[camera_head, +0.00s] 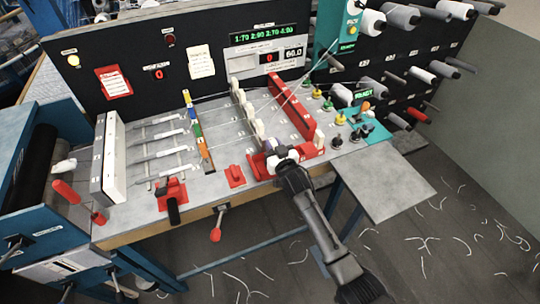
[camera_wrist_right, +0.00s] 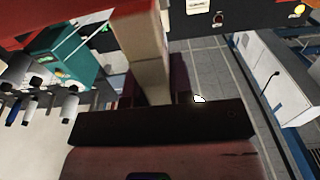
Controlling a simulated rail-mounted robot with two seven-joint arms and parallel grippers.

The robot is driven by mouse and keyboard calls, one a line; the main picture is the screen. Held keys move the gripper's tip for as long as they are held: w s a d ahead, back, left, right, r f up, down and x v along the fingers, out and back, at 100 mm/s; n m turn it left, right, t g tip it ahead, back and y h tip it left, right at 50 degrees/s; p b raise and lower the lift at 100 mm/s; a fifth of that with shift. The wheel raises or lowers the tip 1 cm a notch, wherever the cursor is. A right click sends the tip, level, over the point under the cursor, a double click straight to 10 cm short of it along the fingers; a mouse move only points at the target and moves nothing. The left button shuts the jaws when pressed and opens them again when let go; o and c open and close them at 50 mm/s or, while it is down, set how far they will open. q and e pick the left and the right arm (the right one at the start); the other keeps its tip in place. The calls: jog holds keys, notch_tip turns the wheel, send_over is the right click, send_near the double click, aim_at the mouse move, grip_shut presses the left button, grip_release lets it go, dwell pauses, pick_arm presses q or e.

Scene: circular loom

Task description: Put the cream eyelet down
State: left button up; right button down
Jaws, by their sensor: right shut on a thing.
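My right gripper (camera_head: 279,158) is over the front of the grey bench, at the near end of a row of cream eyelets (camera_head: 249,111). It is shut on a cream eyelet. In the right wrist view the held cream eyelet (camera_wrist_right: 149,65) stands out between the two dark fingers of the gripper (camera_wrist_right: 154,88). In the head view the gripper mostly hides the held eyelet, and I cannot tell whether it touches the bench. My left gripper is not in view.
A long red rail (camera_head: 292,112) runs just right of the eyelet row. A strip of coloured blocks (camera_head: 196,130) lies to the left. A red clamp (camera_head: 235,176) is near the front edge. Spools (camera_head: 402,16) stick out at the back right. A bare grey side shelf (camera_head: 385,184) is at the right.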

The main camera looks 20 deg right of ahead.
jog(key=shift+w+a+f, duration=0.2)
jog(key=shift+w+a, duration=0.05)
jog(key=shift+a, duration=0.15)
notch_tip(320, 180, down, 4)
jog(key=shift+f+b, duration=0.1)
jog(key=shift+b, duration=0.25)
jog(key=shift+f, duration=0.15)
jog(key=c, duration=1)
grip_release()
